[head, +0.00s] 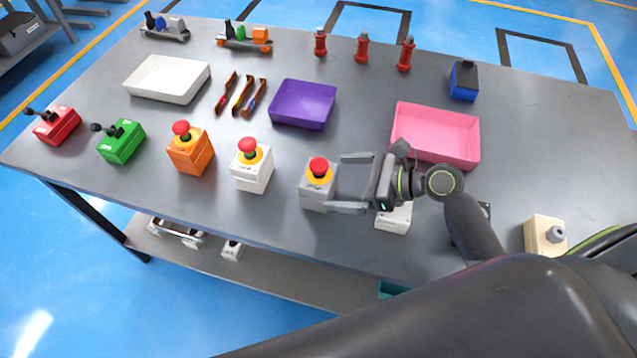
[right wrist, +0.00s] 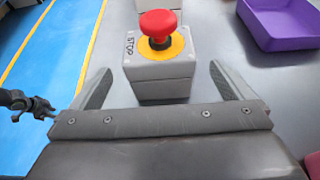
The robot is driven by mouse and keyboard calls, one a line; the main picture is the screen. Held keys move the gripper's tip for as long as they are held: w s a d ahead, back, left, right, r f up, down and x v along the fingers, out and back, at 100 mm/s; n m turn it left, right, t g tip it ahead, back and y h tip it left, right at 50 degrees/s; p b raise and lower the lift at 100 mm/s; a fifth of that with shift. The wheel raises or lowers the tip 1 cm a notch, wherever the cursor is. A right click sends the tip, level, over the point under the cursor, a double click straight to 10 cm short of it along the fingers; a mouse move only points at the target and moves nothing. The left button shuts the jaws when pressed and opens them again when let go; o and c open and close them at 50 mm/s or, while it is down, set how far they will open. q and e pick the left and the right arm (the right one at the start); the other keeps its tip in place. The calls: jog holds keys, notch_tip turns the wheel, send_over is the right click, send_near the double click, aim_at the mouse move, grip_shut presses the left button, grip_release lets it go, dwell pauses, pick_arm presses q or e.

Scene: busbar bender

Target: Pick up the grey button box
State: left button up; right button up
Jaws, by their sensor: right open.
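The grey button box (head: 317,189) stands upright near the front edge of the grey table, with a red mushroom button on a yellow disc on top. My right gripper (head: 342,182) is open, coming from the right, with its fingertips close to the box's right side. In the right wrist view the grey button box (right wrist: 161,68) stands just ahead, centred between the two spread fingers (right wrist: 157,88), its STOP label showing. Whether the fingertips overlap its sides is hard to tell.
A white button box (head: 252,170) stands left of it, then orange (head: 190,152), green and red boxes. A purple tray (head: 303,104) and a pink tray (head: 437,135) lie behind. Another whitish box (head: 394,219) is partly hidden under my right gripper. Bare table lies behind the grey box.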

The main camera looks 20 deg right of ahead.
aim_at(319, 181)
jog(key=shift+x, duration=3.25)
jog(key=shift+r, duration=0.1)
jog(key=c, duration=1.1)
jog(key=shift+c, duration=0.2)
jog(key=shift+r, duration=0.1)
notch_tip(319, 181, up, 10)
jog(key=shift+f+p, duration=0.1)
jog(key=shift+p, duration=0.55)
